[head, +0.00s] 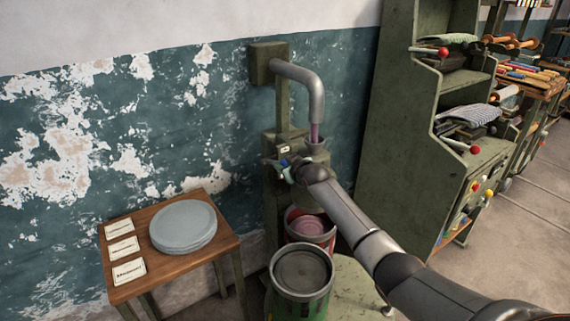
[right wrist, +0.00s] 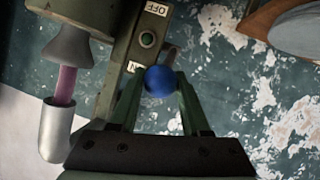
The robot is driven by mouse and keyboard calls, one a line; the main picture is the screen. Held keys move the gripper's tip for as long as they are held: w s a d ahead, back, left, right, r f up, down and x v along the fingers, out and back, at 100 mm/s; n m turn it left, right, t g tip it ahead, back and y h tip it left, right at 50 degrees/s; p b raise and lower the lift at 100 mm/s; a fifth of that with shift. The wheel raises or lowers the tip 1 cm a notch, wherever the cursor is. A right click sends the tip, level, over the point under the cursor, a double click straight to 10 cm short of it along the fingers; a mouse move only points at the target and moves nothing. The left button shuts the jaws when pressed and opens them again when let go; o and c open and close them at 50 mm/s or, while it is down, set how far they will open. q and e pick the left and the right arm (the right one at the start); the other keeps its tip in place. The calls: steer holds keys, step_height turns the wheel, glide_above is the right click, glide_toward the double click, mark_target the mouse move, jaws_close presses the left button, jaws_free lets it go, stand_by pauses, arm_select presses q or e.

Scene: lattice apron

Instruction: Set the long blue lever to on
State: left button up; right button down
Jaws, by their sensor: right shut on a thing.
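The long blue lever ends in a round blue knob (right wrist: 160,81), with a short piece of its stem showing beside the panel in the right wrist view. The olive panel (right wrist: 121,62) carries an OFF label (right wrist: 156,9), a green round button (right wrist: 147,39) and a partly hidden ON label (right wrist: 133,67). The knob is at the ON label's end, away from OFF. My right gripper (right wrist: 162,84) is shut on the knob, one finger on each side. In the head view my right gripper (head: 280,168) is at the machine's side, largely covering the lever. My left gripper is out of view.
A grey pipe (head: 316,95) bends down into a funnel beside my right wrist. A red bucket (head: 328,242) and a green drum (head: 301,297) stand below. A wooden table (head: 190,262) with grey plates (head: 183,224) is at left; a green shelf unit (head: 395,130) is at right.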

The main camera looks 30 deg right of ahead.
steer(key=c, duration=0.8)
jaws_free()
steer(key=shift+w+d+r, duration=0.1)
steer(key=shift+r, duration=0.3)
steer(key=o, duration=0.4)
steer(key=shift+f, duration=0.25)
steer(key=shift+p+v, duration=0.45)
steer(key=shift+v, duration=5.85)
steer(key=s+a+f+g+y, duration=0.1)
steer(key=s+a+f, duration=0.3)
steer(key=f, duration=0.2)
steer(key=s+a+f+n+y, duration=0.1)
steer(key=s+a+f, duration=0.2)
steer(key=s+f, duration=0.3)
steer(key=s+a+f+g+y, duration=0.1)
steer(key=s+a+f, duration=0.25)
steer(key=f, duration=0.35)
steer(key=s+a+f, duration=0.3)
steer(key=s, duration=0.3)
steer(key=s+a+f+g+y, duration=0.1)
steer(key=s+a+f, duration=0.2)
steer(key=s, duration=0.4)
steer(key=s+a+f+g, duration=0.1)
steer(key=s+a+f, duration=0.2)
steer(key=s, duration=0.3)
steer(key=shift+s+a+f+m, duration=0.2)
steer(key=shift+a+f+m, duration=0.1)
steer(key=shift+a, duration=0.25)
